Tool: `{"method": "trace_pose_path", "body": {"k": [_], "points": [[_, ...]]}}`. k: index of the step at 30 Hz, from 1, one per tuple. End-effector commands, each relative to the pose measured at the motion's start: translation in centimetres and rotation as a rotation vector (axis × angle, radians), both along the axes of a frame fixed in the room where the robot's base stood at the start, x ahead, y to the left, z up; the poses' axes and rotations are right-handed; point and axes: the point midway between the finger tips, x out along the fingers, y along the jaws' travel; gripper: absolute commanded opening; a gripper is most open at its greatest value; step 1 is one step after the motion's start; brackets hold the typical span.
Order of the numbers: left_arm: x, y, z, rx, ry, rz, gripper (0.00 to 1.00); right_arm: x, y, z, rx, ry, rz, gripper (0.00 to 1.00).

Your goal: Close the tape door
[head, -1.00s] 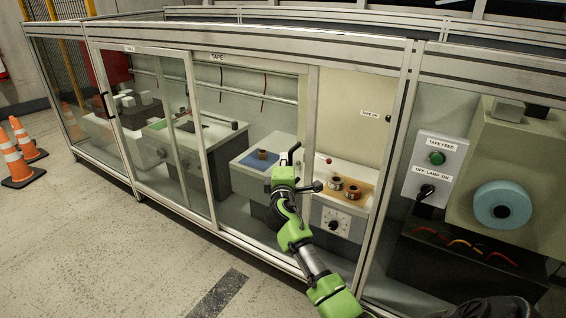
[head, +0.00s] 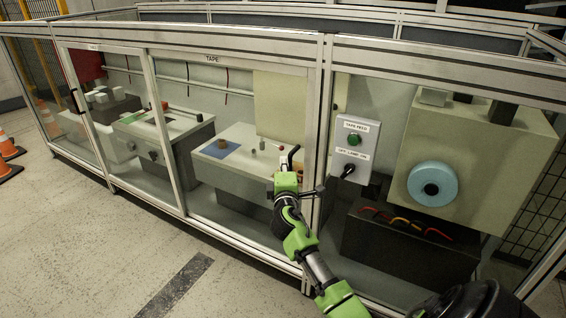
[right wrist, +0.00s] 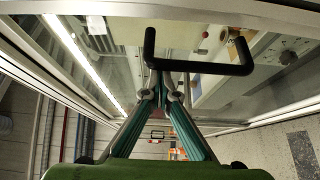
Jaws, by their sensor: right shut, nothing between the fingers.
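The tape door (head: 230,130) is a framed clear sliding panel below the TAPE label in the head view. Its right edge stands at or very near the aluminium post (head: 318,130); a small gap cannot be ruled out. Its black bar handle (head: 294,156) is near that edge and shows as a U shape in the right wrist view (right wrist: 205,68). My right gripper (head: 287,172) is at the handle. In the right wrist view its fingertips (right wrist: 168,75) are together, empty, by one end of the handle; contact cannot be told. My left gripper is out of view.
Right of the post are a TAPE FEED box (head: 352,148) with a green button and a machine with a blue roll (head: 432,184). The TABLE door (head: 120,125) is at left. Orange cones (head: 6,160) stand far left. The floor in front is clear.

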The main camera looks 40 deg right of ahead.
Motion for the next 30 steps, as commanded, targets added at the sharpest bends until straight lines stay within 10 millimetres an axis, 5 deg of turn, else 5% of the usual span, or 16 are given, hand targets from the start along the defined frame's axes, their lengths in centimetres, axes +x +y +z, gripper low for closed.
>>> {"method": "trace_pose_path", "body": {"k": [16,30], "points": [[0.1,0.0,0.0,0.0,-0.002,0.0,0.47,-1.0,0.0,-0.3,0.001,0.007,-0.013,0.0],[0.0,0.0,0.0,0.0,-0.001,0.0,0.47,-7.7,6.2,-0.3,0.001,0.004,-0.002,0.0]]}}
